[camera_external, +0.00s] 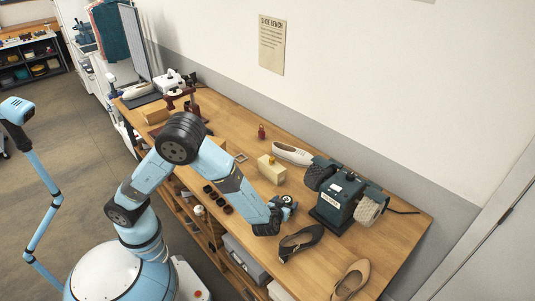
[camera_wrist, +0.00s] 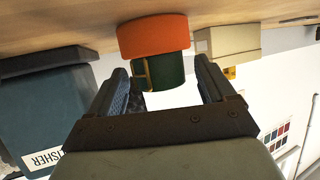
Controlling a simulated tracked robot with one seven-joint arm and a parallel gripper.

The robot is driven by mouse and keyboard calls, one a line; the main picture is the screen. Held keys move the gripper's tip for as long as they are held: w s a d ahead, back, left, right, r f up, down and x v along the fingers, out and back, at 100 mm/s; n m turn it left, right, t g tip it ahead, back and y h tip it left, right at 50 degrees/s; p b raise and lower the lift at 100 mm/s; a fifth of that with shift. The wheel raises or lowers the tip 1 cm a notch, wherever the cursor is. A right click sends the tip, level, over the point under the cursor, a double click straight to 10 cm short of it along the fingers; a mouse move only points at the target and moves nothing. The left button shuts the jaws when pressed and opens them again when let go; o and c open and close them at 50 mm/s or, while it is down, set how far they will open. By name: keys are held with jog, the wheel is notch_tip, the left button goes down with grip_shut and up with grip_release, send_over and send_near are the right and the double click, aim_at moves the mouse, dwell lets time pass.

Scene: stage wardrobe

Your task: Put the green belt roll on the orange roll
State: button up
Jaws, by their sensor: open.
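In the wrist view, where the bench top is at the upper edge and the scene looks upside down, the orange roll (camera_wrist: 153,36) stands against the bench. The green belt roll (camera_wrist: 172,72), with a gold buckle, meets the orange roll's side away from the bench, so it appears to sit on top of it. My gripper (camera_wrist: 162,78) is open, a finger on each side of the green roll, with gaps visible. In the outside view my gripper (camera_external: 284,208) is low over the bench, and I cannot make out either roll there.
The dark teal polisher (camera_external: 337,200) stands close to the right of my gripper. A black shoe (camera_external: 300,242) and a tan shoe (camera_external: 350,280) lie near the front edge. A cream box (camera_external: 271,170) and a white shoe (camera_external: 293,154) are behind.

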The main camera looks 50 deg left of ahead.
jog(key=v, duration=1)
jog(key=shift+s+d+r, duration=0.1)
jog(key=shift+s+r, duration=0.1)
jog(key=shift+s, duration=0.1)
jog(key=w+a+r+m+h, duration=0.1)
jog(key=w+a+r+h, duration=0.15)
jog(key=r, duration=0.35)
jog(key=w+a+r+h, duration=0.2)
jog(key=w+r+h, duration=0.2)
jog(key=r, duration=0.2)
jog(key=s+a+r+m+g+h, duration=0.2)
jog(key=a+r+h, duration=0.2)
jog(key=a+r, duration=0.55)
jog(key=s+a+m+g+y, duration=0.1)
jog(key=s+a+g+y, duration=0.4)
jog(key=s+a, duration=1.9)
jog(key=shift+s+a+m, duration=0.3)
jog(key=shift+s+a, duration=0.05)
jog(key=shift+a, duration=0.4)
